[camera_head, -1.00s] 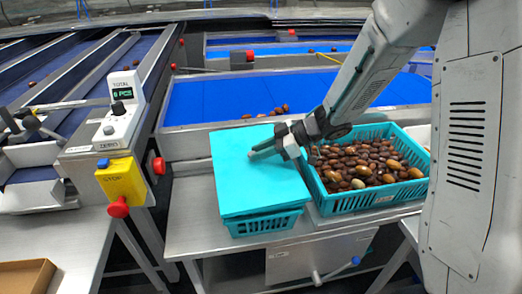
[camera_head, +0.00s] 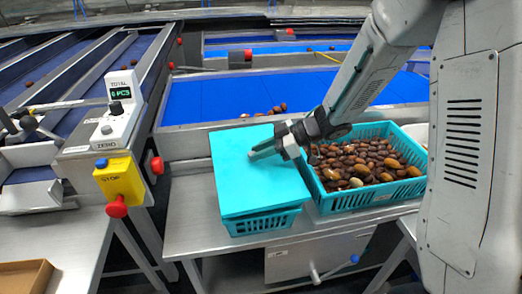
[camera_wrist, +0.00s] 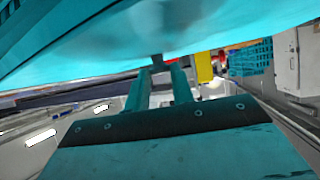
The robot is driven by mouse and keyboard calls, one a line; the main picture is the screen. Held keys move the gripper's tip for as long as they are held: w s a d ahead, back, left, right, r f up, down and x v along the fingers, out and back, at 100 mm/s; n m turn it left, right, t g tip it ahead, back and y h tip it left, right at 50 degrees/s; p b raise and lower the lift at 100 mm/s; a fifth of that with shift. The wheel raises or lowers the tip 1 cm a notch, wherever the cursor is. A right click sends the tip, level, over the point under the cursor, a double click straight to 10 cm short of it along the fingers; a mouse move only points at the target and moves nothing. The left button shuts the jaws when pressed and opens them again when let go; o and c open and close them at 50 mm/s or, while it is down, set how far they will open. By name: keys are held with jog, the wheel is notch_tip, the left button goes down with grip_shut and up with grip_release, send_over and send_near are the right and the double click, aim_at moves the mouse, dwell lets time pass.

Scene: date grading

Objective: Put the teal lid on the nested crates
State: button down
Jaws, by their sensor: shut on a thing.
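The teal lid (camera_head: 254,172) is a flat square sheet. In the head view it lies over the teal nested crates (camera_head: 262,223), whose slatted front wall shows below the lid's front edge. I cannot tell whether the lid is fully seated. My gripper (camera_head: 262,152) is at the lid's right side, reaching in from the right. In the wrist view my gripper (camera_wrist: 157,68) is shut, its fingertips at the teal lid (camera_wrist: 200,30), which fills the top of the view. The inside of the crates is hidden under the lid.
A teal crate full of dates (camera_head: 345,202) stands just right of the nested crates on the metal table (camera_head: 190,225). A blue conveyor belt (camera_head: 210,100) runs behind. A yellow stop box (camera_head: 119,180) and a counter (camera_head: 116,122) stand at the left, a cardboard tray (camera_head: 22,278) lower left.

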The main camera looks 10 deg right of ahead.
aim_at(261, 160)
dwell(0.3)
jog(key=c, duration=0.7)
grip_release()
jog(key=shift+r, duration=3.5)
